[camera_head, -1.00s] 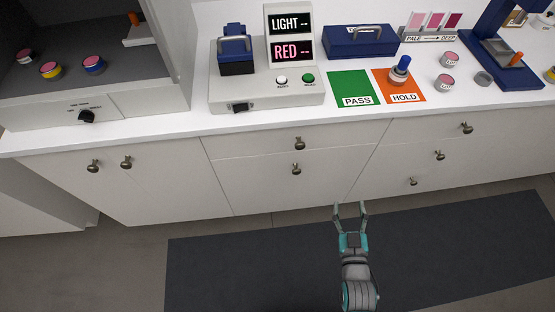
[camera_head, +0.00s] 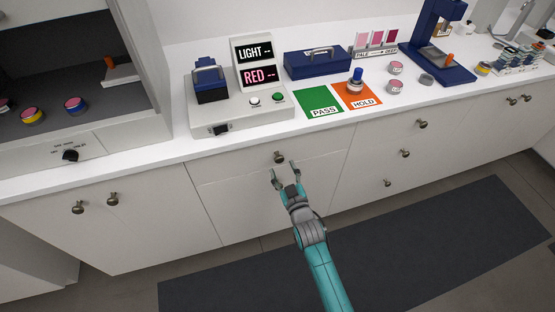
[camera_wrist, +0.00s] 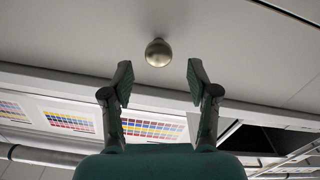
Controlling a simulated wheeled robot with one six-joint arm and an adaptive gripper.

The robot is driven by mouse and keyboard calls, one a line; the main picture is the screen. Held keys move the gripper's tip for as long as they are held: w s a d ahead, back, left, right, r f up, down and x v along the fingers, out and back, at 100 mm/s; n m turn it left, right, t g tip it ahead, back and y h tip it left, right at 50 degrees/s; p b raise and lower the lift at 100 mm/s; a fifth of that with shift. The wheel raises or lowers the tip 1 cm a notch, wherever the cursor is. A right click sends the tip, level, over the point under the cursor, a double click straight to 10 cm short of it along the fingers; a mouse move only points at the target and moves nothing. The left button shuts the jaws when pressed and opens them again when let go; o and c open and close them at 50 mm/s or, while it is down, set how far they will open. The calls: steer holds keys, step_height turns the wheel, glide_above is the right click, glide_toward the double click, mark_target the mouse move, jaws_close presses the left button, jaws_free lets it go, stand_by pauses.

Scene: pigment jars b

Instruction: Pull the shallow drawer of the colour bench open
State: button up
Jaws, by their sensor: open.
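The shallow drawer (camera_head: 238,166) is the upper front in the middle of the white colour bench (camera_head: 162,153). It is closed, flush with the bench front. Its round metal knob (camera_head: 279,157) shows above my gripper in the head view. My gripper (camera_head: 285,171) is open and empty in front of the drawer, its fingertips just short of the knob. In the wrist view the knob (camera_wrist: 158,52) lies ahead of my gripper (camera_wrist: 158,78), between the lines of the two spread fingers and not touched. The knob of the deeper front below is hidden behind my gripper.
The counter carries a reading device (camera_head: 240,112), a green PASS card (camera_head: 318,101), an orange HOLD card (camera_head: 352,91), a blue case (camera_head: 305,66) and several jars. Cabinet knobs (camera_head: 422,124) stick out on both sides. A dark mat (camera_head: 430,235) covers the floor.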

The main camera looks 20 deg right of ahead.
mark_target(280, 161)
steer(key=shift+w, duration=2.7)
jaws_close()
